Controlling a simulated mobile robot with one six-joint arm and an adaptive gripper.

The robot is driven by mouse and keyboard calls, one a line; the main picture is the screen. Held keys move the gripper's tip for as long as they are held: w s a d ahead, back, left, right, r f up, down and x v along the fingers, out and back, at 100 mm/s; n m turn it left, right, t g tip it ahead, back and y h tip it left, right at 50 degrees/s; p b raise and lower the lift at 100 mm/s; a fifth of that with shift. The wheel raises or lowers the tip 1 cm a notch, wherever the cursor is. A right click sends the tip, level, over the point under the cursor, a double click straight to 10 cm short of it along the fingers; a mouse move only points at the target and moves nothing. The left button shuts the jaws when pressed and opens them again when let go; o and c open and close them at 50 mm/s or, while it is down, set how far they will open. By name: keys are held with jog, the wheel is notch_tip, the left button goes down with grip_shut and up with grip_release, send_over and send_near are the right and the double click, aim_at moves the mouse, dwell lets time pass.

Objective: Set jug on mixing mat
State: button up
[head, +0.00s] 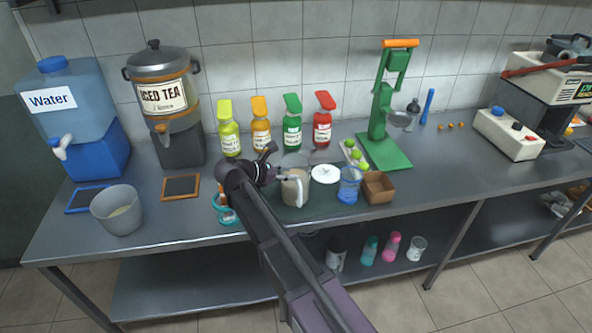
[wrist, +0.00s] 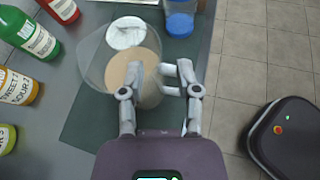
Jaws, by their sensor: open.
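The clear jug (head: 295,192) holds a tan drink and stands upright on the dark green mixing mat (head: 290,214), near the counter's front edge. In the wrist view the jug (wrist: 93,58) is seen from above, with the mat (wrist: 84,122) around its base. Its pale handle (wrist: 178,72) points toward the counter edge. My gripper (wrist: 165,80) is open, one finger on each side of the handle. Whether the fingers touch the handle or jug wall I cannot tell. In the head view my arm partly hides the mat and the fingers.
Several syrup bottles (head: 292,128) line up behind. A grey pot (head: 117,211) is at the left. Counter right of the green press (head: 385,152) has free room.

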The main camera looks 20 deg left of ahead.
jog(key=p+v, duration=0.2)
jog(key=v, duration=0.5)
jog(key=shift+s+a+p, duration=0.2)
jog(key=shift+s+p, duration=0.1)
jog(key=shift+r, duration=0.1)
dwell(0.4)
jog(key=w+d+f+m+g+y, duration=0.15)
jog(key=d+m, duration=0.25)
jog(key=d, duration=0.5)
jog(key=w+d+f+m+g, duration=0.1)
jog(key=d+f+m+g, duration=0.25)
jog(key=d, duration=0.65)
jog(key=w+d+f+m+g+y, duration=0.1)
jog(key=w+d+f+m+g, duration=0.1)
jog(key=d+m, duration=0.5)
jog(key=s+d+f+m+g+y, duration=0.1)
jog(key=s+d+m+y, duration=0.1)
jog(key=d, duration=0.5)
jog(key=s+d+f+m+g+y, duration=0.1)
jog(key=s+d+m+y, duration=0.1)
jog(key=d+m, duration=0.4)
jog(key=s+d+f+m+g+y, duration=0.1)
jog(key=s+d+m, duration=0.3)
jog(key=d, duration=0.6)
jog(key=shift+s+f+y, duration=0.4)
jog(key=shift+f+y, duration=0.15)
